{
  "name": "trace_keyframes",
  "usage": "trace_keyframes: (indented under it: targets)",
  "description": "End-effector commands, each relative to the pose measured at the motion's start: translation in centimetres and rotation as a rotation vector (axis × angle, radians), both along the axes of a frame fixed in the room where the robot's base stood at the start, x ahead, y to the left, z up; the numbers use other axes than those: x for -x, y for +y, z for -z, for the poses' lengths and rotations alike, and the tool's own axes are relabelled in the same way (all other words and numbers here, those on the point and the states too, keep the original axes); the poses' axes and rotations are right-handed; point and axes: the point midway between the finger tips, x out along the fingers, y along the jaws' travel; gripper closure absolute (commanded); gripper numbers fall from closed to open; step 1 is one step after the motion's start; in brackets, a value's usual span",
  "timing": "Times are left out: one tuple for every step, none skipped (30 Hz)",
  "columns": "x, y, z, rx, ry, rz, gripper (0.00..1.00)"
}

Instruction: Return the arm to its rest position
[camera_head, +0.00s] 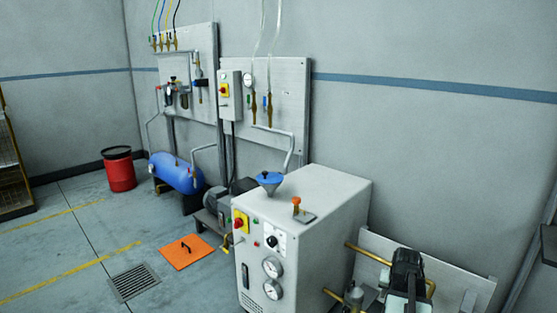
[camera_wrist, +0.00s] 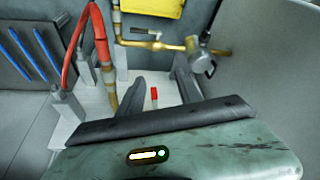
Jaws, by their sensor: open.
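In the wrist view, my gripper (camera_wrist: 160,84) shows its two dark fingers spread apart, beyond a worn green-grey body with a small lit indicator. Nothing is clamped between the fingers. A small red piece (camera_wrist: 154,94) shows in the gap, against a pale surface farther off; its distance from the fingers is hard to tell. In the head view, a dark shape at the bottom right stands in front of a pale panel (camera_head: 465,281); I cannot tell if it is part of my arm.
A red hose (camera_wrist: 72,50) and a brass pipe (camera_wrist: 152,46) with a valve lie close beyond the gripper. In the head view stand a white machine cabinet (camera_head: 325,205), a blue funnel (camera_head: 268,179), a blue tank (camera_head: 175,172) and a red drum (camera_head: 119,170). The floor at left is mostly clear.

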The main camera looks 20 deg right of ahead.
Motion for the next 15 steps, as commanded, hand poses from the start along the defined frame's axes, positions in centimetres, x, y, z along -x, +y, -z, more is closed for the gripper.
trace_keyframes:
  targets:
    - [-2.6, 3.3, 1.0, -0.003, 0.003, -0.064, 0.58]
    - [-4.1, 5.4, 1.4, -0.005, 0.007, -0.102, 0.58]
    - [-6.0, 8.5, 1.9, -0.009, 0.013, -0.157, 0.58]
    - [-7.2, 10.8, 2.3, -0.013, 0.019, -0.198, 0.58]
    - [-8.4, 13.2, 2.7, -0.017, 0.025, -0.238, 0.58]
    - [-9.7, 16.4, 3.2, -0.022, 0.034, -0.292, 0.58]
    - [-10.5, 18.9, 3.6, -0.027, 0.044, -0.332, 0.58]
    - [-11.3, 21.3, 3.9, -0.031, 0.053, -0.370, 0.58]
    - [-11.9, 24.4, 4.4, -0.036, 0.065, -0.418, 0.58]
    - [-12.3, 26.5, 4.7, -0.041, 0.075, -0.453, 0.58]
    - [-12.5, 28.6, 5.0, -0.044, 0.085, -0.484, 0.58]
    - [-12.7, 31.0, 5.3, -0.049, 0.098, -0.521, 0.58]
    - [-12.8, 32.7, 5.6, -0.053, 0.109, -0.547, 0.58]
    - [-12.8, 34.3, 5.8, -0.055, 0.118, -0.572, 0.58]
    - [-12.6, 36.3, 6.1, -0.059, 0.132, -0.603, 0.58]
